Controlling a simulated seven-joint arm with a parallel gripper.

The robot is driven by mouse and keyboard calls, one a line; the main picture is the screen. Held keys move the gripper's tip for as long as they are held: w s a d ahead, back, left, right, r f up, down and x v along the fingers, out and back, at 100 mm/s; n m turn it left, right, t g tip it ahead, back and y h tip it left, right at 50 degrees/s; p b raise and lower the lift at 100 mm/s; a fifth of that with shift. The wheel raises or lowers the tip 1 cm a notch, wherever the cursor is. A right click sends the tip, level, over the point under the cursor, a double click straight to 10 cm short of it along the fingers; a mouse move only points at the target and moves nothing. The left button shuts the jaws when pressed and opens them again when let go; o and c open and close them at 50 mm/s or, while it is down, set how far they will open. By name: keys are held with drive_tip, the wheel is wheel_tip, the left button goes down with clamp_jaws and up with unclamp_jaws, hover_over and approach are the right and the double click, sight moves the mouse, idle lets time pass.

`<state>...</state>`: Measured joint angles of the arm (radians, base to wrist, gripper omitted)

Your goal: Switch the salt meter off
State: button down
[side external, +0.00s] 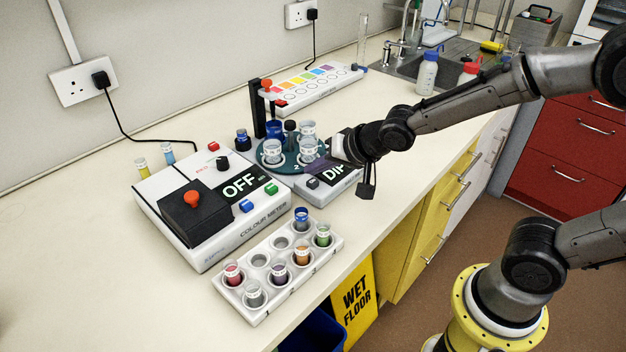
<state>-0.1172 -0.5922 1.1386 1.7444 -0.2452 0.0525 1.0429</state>
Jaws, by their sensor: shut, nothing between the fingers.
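A white device (343,193) stands at the middle of the bench, with a dark display that reads "DI" and a partly hidden letter. It is likely the salt meter, but its name is not readable. A teal turntable (289,166) with several clear cups sits at its back left. A dark knob or switch (313,183) shows on the device's front left.
The colour meter (185,247), with display OFF, stands to the left. A white rack (304,271) of coloured vials lies in front. A colour-chart strip (325,98) is behind; the sink (425,66) and bottles (427,75) are at the back right. The left front bench is clear.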

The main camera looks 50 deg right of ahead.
drive_tip(key=shift+f, duration=0.15)
idle(0.4)
drive_tip(key=shift+f, duration=0.3)
drive_tip(key=shift+f, duration=0.45)
idle(0.7)
drive_tip(key=shift+r, duration=0.9)
drive_tip(key=shift+r, duration=0.1)
wheel_tip(320, 180, up, 6)
drive_tip(key=shift+f, duration=0.1)
idle(0.4)
